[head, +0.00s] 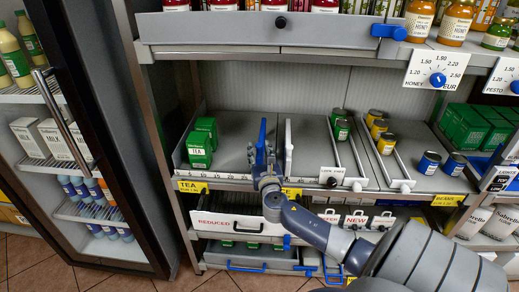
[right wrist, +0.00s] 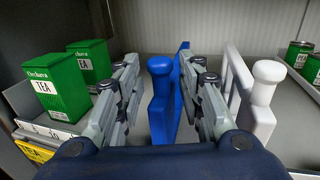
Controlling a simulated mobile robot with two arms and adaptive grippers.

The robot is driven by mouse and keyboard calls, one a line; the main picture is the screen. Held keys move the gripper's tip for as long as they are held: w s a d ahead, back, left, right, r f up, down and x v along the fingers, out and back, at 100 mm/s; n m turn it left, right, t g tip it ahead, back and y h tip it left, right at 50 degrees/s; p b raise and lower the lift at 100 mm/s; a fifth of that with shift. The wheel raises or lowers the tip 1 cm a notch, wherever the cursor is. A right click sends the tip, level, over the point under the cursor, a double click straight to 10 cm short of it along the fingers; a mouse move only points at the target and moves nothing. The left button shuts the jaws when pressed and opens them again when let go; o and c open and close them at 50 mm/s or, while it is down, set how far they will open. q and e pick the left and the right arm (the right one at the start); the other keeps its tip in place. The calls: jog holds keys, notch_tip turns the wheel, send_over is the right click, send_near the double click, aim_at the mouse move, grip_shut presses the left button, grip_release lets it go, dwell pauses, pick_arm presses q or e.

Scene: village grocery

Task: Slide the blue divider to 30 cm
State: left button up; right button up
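The blue divider (head: 262,140) stands upright on the middle shelf, right of the green tea boxes (head: 199,150). In the right wrist view the knobbed front post of the blue divider (right wrist: 160,95) is between the two fingers of my right gripper (right wrist: 164,82). The fingers are apart, with a gap on the post's left; the right finger is close to the divider, contact unclear. In the head view my right gripper (head: 266,160) is at the shelf front and hides the divider's foot. The scale (head: 215,175) on the shelf edge is partly hidden at the divider. My left gripper is not in view.
A white divider (right wrist: 262,95) stands just right of my right gripper. Two tea boxes stand to the left, with free shelf between. Further right are low rails (head: 338,150) with small cans. An upper shelf (head: 240,30) with jars is above; drawers (head: 240,222) are below.

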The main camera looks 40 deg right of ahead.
jog(key=v, duration=1.2)
jog(key=shift+w, duration=0.1)
